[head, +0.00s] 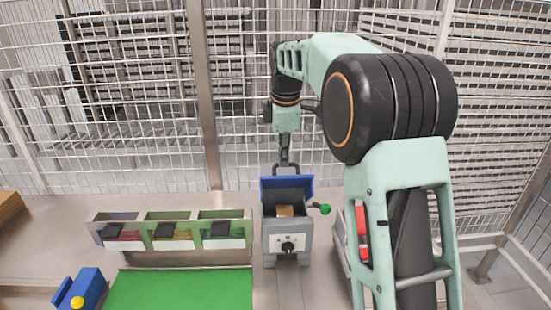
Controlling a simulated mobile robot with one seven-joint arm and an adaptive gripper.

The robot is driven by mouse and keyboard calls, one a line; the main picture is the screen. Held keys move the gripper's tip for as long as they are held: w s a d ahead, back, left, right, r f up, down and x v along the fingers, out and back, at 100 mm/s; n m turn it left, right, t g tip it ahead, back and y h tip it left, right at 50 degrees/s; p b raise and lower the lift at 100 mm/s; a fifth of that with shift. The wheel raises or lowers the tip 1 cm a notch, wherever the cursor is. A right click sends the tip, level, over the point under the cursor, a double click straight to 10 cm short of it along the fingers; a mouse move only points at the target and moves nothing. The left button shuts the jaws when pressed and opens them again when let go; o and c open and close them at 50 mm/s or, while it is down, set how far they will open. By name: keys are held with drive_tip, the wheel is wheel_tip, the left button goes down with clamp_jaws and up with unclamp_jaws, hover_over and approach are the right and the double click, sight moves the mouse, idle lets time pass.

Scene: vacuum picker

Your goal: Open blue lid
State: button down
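The blue lid (287,188) is raised at the back of a grey box (288,241) that has a dial on its front. The box's inside shows, with a tan block (285,211) in it. My gripper (285,170) is just above and behind the lid's upper edge, pointing down. Its fingers appear spread apart. The lid hides the fingertips in part, so I cannot tell whether they touch it.
A green-ball lever (323,209) sticks out right of the box. A divided bin (168,230) with several packets stands left, behind a green mat (178,290). A blue device (80,290) sits front left. Wire fencing (130,100) stands behind the table.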

drive_tip(key=shift+w+d+f+p, duration=0.1)
drive_tip(key=shift+w+p, duration=0.1)
drive_tip(key=shift+w, duration=0.2)
drive_tip(key=shift+w+f+p, duration=0.1)
drive_tip(key=shift+w+p, duration=0.05)
drive_tip(key=shift+w, duration=0.2)
drive_tip(key=c, duration=2.7)
unclamp_jaws()
drive_tip(key=shift+w+f, duration=0.1)
drive_tip(key=shift+w, duration=0.25)
drive_tip(key=o, duration=0.5)
drive_tip(key=shift+s+f, duration=0.1)
drive_tip(key=shift+s, duration=0.15)
drive_tip(key=shift+o, duration=0.8)
drive_tip(key=shift+w+f, duration=0.25)
drive_tip(key=shift+w, duration=0.1)
drive_tip(key=shift+r, duration=0.15)
